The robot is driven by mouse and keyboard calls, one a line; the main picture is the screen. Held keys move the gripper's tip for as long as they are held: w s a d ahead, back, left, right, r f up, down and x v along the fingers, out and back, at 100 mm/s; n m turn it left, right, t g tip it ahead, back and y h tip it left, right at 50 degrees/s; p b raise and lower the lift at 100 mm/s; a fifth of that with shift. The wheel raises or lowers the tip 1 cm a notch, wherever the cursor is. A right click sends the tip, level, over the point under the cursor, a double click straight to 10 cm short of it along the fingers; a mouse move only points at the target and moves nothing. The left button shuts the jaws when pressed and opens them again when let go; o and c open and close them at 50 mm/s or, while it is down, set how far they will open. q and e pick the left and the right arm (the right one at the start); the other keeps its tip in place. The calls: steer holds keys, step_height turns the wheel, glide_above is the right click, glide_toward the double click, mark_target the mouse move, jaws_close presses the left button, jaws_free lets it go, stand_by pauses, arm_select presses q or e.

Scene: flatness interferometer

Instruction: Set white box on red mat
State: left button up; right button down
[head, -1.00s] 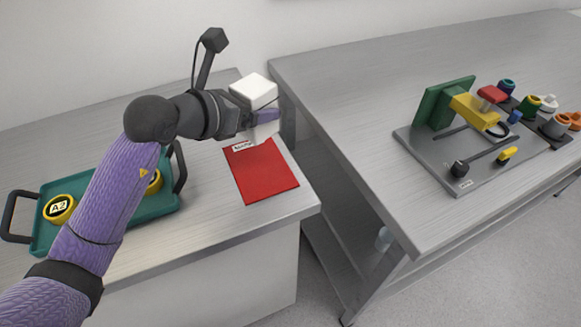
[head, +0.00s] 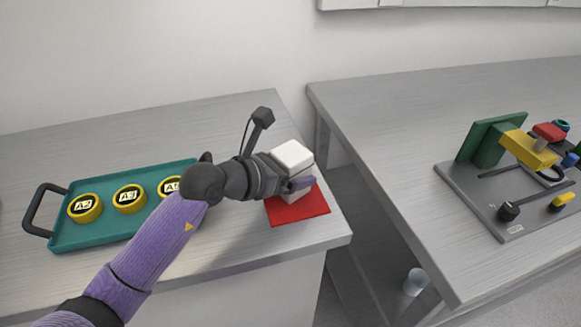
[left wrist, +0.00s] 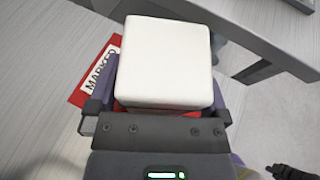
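The white box (head: 292,155) is held in my left gripper (head: 299,184), whose purple fingers lie on either side of it. In the left wrist view the white box (left wrist: 166,62) fills the space between the fingers. The red mat (head: 305,210) lies flat near the right front corner of the left table, under the box and partly hidden by it and the gripper. Its label "MARKED" shows in the left wrist view on the red mat (left wrist: 84,93). I cannot tell whether the box touches the mat.
A teal tray (head: 80,240) with several yellow rings labelled like "A2" stands left on the same table. A gap separates this table from the right table (head: 400,130), which bears a grey plate (head: 465,190) with a green and yellow fixture.

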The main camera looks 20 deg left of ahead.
arm_select(q)
steer(key=shift+r, duration=0.15)
steer(key=p+v, duration=0.2)
steer(key=v, duration=1)
arm_select(e)
steer(key=shift+w+a+r+t, duration=0.15)
steer(key=shift+w+a+r, duration=0.25)
steer(key=shift+r, duration=0.2)
steer(key=shift+w+a+r+t, duration=0.15)
steer(key=shift+w+a+r, duration=0.25)
steer(key=shift+r, duration=0.15)
